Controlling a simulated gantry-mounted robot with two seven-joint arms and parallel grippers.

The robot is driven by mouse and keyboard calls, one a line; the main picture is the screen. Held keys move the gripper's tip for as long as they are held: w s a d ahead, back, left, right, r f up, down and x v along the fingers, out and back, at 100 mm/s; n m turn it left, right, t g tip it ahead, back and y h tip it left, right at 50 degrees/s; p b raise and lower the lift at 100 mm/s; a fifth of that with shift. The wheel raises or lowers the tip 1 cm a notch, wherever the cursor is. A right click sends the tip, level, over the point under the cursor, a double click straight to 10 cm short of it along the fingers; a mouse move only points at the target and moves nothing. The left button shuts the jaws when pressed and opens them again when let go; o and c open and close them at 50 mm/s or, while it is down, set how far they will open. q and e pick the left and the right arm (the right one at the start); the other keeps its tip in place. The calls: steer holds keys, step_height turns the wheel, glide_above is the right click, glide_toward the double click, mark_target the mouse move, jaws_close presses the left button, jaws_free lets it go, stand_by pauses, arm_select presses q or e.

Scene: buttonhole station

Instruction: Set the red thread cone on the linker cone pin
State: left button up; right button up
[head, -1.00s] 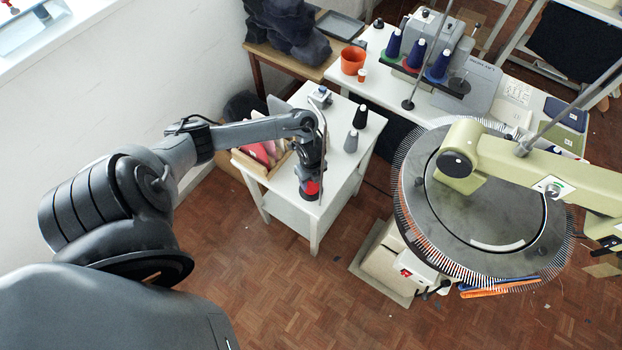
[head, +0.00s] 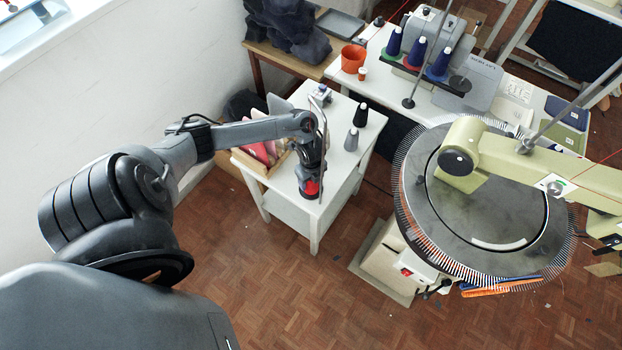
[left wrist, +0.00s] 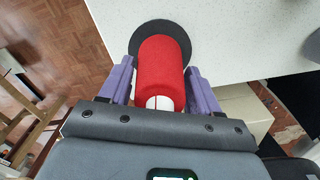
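The red thread cone (left wrist: 160,66) stands on a dark round base (left wrist: 178,30) near the edge of the white side table. Its pale tip points toward the left wrist camera. The two purple fingers of my left gripper (left wrist: 161,82) lie along its sides and appear closed against it. In the head view my left gripper (head: 310,172) is over the table's front part, with the red cone (head: 312,188) showing at its lower end. The linker (head: 480,215) is the large round machine at right. I cannot make out its cone pin. My right gripper is not in view.
A black cone (head: 361,115) and a grey cone (head: 351,140) stand on the side table (head: 335,185), right of my gripper. A wooden box (head: 250,163) is to its left. An orange pot (head: 353,60) stands on the back table.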

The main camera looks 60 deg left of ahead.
arm_select(q)
steer(key=o, duration=0.3)
step_height(320, 180, up, 9)
steer(key=shift+a+r+p, duration=0.1)
steer(key=shift+r+p, duration=0.1)
steer(key=shift+p, duration=1)
steer(key=shift+r, duration=0.7)
steer(key=shift+s, duration=0.1)
